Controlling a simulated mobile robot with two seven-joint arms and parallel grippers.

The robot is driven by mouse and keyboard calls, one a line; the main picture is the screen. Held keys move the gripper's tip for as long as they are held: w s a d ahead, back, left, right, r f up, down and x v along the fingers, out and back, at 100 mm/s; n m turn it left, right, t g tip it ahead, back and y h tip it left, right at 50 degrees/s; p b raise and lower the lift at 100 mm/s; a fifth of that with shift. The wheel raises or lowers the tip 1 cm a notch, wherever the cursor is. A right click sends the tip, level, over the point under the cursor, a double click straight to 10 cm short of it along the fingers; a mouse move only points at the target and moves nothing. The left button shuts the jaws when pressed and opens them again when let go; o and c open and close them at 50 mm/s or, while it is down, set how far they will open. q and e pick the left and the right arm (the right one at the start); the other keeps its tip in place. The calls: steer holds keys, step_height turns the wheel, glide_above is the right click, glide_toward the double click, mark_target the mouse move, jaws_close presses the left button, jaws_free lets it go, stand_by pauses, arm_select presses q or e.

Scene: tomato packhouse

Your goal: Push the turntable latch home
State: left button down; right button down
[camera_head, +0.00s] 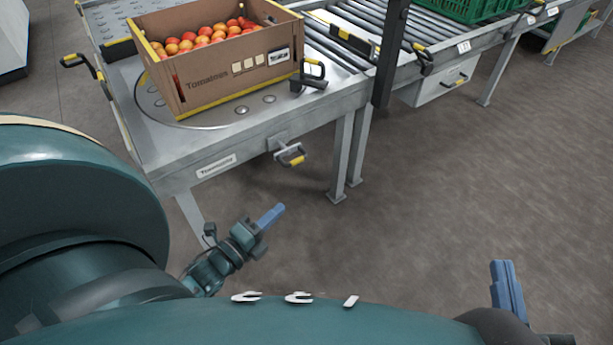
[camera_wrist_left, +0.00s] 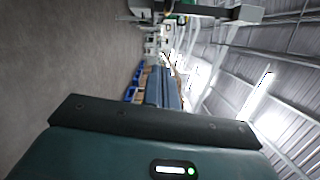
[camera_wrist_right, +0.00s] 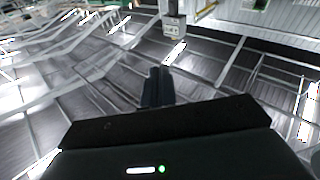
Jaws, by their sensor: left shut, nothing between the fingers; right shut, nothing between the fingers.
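The round metal turntable (camera_head: 205,122) is set into a grey steel table, with a cardboard tomato box (camera_head: 225,80) standing on it. My right gripper (camera_head: 507,287) is shut and empty over the floor at lower right, far from the table.
A black clamp-like handle (camera_head: 311,75) stands at the box's right corner. A roller conveyor (camera_head: 345,35) carrying a green crate (camera_head: 465,8) runs off to the upper right. A dark upright post (camera_head: 390,55) rises at the table's right end. The floor (camera_head: 440,190) at right is clear.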

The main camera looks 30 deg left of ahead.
arm_select(q)
steer(key=shift+w+a+f, duration=0.1)
steer(key=shift+w, duration=0.05)
